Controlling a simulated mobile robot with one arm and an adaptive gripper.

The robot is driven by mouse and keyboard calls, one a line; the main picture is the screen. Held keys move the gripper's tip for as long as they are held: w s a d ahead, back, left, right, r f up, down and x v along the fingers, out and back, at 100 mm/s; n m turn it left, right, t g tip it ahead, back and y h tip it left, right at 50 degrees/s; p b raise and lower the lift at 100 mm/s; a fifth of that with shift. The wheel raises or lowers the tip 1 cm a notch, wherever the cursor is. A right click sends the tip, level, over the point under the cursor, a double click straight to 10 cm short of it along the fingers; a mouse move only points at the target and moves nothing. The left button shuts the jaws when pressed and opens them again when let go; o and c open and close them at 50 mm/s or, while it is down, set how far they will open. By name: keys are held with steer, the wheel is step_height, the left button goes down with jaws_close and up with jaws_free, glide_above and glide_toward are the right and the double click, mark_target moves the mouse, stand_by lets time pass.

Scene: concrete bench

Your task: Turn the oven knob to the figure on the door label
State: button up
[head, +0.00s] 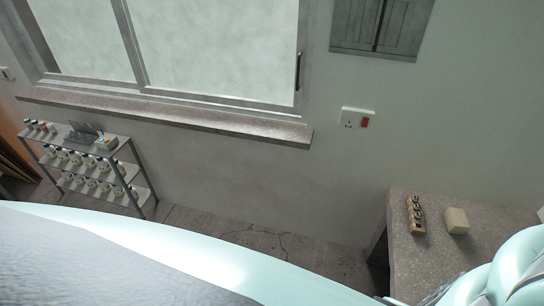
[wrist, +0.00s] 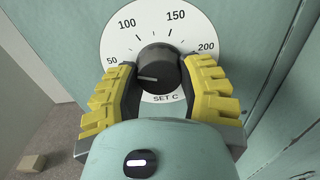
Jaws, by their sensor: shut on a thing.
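The oven knob (wrist: 157,62) is dark and round, on a white dial (wrist: 150,27) marked 50, 100, 150 and 200, with "SET C" below. Its white pointer line points left, a little below the 50 figure in the picture. My gripper (wrist: 161,68) has its yellow-padded fingers on the left and right sides of the knob and is shut on it. The dial sits on a pale green oven front (wrist: 237,20). The figure on the door label is not visible in either view. The head view does not show the knob.
In the head view, a concrete bench (head: 405,265) at the right bears a wooden holder (head: 414,216) with dark pieces and a beige block (head: 457,221). A shelf rack (head: 137,184) with several bottles stands at the left. A small tan block (wrist: 32,162) shows lower left in the wrist view.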

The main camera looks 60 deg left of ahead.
steer(key=c, duration=0.3)
steer(key=shift+w+f+n+b, duration=0.1)
steer(key=shift+f+n+b, duration=0.15)
steer(key=shift+b, duration=0.35)
steer(key=shift+r+n+b, duration=0.2)
steer(key=shift+n+b, duration=0.05)
steer(key=shift+b, duration=0.1)
steer(key=o, duration=1.2)
steer(key=v, duration=1.2)
